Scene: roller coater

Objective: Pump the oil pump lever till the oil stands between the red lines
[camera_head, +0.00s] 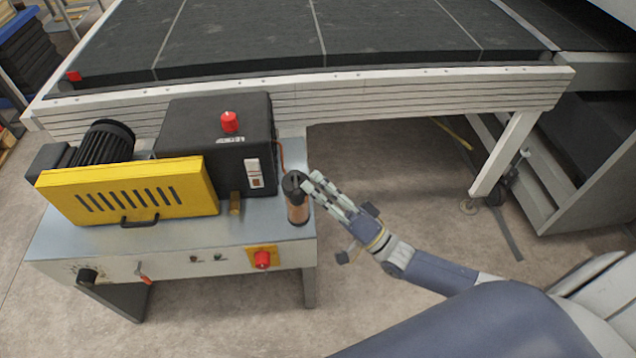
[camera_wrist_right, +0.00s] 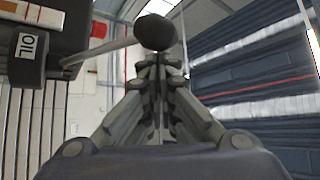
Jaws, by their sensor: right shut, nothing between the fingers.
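The oil pump lever shows in the right wrist view as a thin grey rod (camera_wrist_right: 105,50) ending in a black ball knob (camera_wrist_right: 155,33). It comes out of a dark block labelled OIL (camera_wrist_right: 28,62). My right gripper (camera_head: 308,181) is shut and empty, its fingertips (camera_wrist_right: 158,62) close to the knob; I cannot tell whether they touch it. In the head view a brown cylinder with a dark top (camera_head: 297,205) stands beside the fingertips. A small white gauge (camera_head: 254,173) is on the black box's front; its red lines and oil level are too small to read. My left gripper is out of view.
The black box (camera_head: 190,130) with a red knob (camera_head: 230,122) stands on a grey bench (camera_head: 180,240), beside a yellow guard (camera_head: 125,190). A red button (camera_head: 262,259) is on the bench front. The large coater bed (camera_head: 330,35) lies behind. Open floor lies right of the bench.

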